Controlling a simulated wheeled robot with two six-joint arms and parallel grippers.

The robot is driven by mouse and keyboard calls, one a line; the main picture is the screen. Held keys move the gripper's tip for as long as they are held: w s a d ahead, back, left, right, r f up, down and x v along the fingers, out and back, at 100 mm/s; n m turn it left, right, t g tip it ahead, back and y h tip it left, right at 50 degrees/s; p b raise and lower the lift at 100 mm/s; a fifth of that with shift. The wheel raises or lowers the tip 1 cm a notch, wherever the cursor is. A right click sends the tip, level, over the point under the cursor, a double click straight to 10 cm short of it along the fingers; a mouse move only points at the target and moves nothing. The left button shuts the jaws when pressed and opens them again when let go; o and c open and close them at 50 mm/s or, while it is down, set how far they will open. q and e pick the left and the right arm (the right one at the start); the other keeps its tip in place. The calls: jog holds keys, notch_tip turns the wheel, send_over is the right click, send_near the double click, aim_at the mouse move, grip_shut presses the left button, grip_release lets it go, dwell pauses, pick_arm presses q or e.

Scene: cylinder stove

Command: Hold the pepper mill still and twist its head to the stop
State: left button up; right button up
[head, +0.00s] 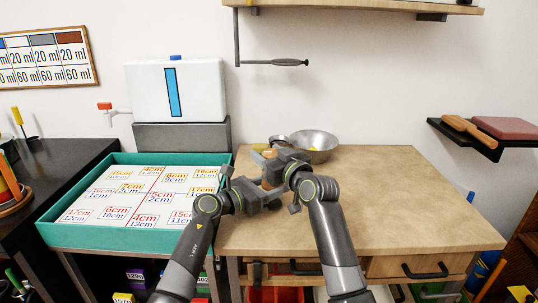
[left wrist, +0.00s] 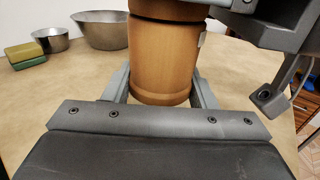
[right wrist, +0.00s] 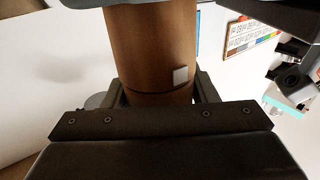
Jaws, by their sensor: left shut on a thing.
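The brown wooden pepper mill (left wrist: 162,60) stands upright on the wooden table, mostly hidden behind my grippers in the head view (head: 268,184). My left gripper (left wrist: 162,95) is shut on its lower body, low over the table. A pale mark (left wrist: 201,40) sits on the body's right edge below a dark seam. My right gripper (right wrist: 158,92) is higher, with its fingers on either side of the mill's head (right wrist: 145,45). Whether the right fingers press on the head is unclear.
Metal bowls (head: 317,146) and a green-yellow sponge (left wrist: 25,53) stand behind the mill. A teal tray with number cards (head: 70,232) is at the left. The table's right side (head: 410,200) is clear. A shelf (head: 360,5) hangs above.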

jog(key=c, duration=0.5)
jog(key=shift+f+m+t+h, duration=0.1)
jog(key=shift+m+t+h, duration=0.35)
jog(key=shift+h, duration=0.25)
jog(key=shift+d+m+t+h, duration=0.1)
jog(key=shift+m+t+h, duration=0.25)
jog(key=shift+m+h, duration=0.3)
jog(key=shift+w+d+f+m+t+h, duration=0.2)
jog(key=shift+m+h, duration=0.55)
jog(key=shift+h, duration=0.5)
jog(key=shift+s+d+r+m+t+h, duration=0.1)
jog(key=shift+m+t+h, duration=0.2)
jog(key=shift+m+h, duration=0.7)
jog(key=shift+h, duration=0.7)
jog(key=o, duration=1)
